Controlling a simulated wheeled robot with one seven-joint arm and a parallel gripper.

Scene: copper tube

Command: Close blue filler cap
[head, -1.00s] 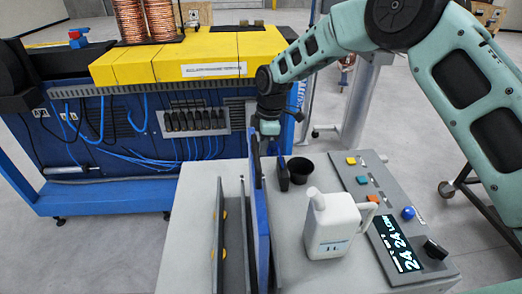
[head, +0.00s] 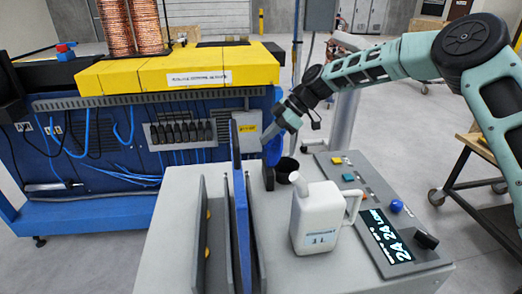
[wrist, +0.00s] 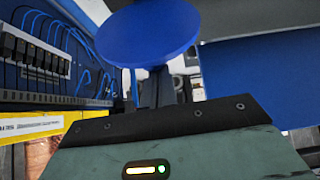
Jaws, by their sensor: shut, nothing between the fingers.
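The blue filler cap (head: 274,150) is a round disc standing steeply tilted at the far end of the grey machine top, beside a black holder (head: 268,178). The black cup-shaped filler opening (head: 287,167) is just right of it and looks uncovered. My gripper (head: 271,134) slants down from the right to the cap's upper part. It is shut and holds nothing. In the wrist view, the cap (wrist: 148,34) is large at top centre. My dark fingers (wrist: 157,86) reach up to its lower edge; their tips are hidden, so contact cannot be told.
A white jug (head: 318,222) stands on the machine top (head: 180,215) near the filler. A control panel with buttons and a display (head: 388,236) is to its right. Upright blue and grey plates (head: 241,225) stand to the left. A blue and yellow machine (head: 190,75) is behind.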

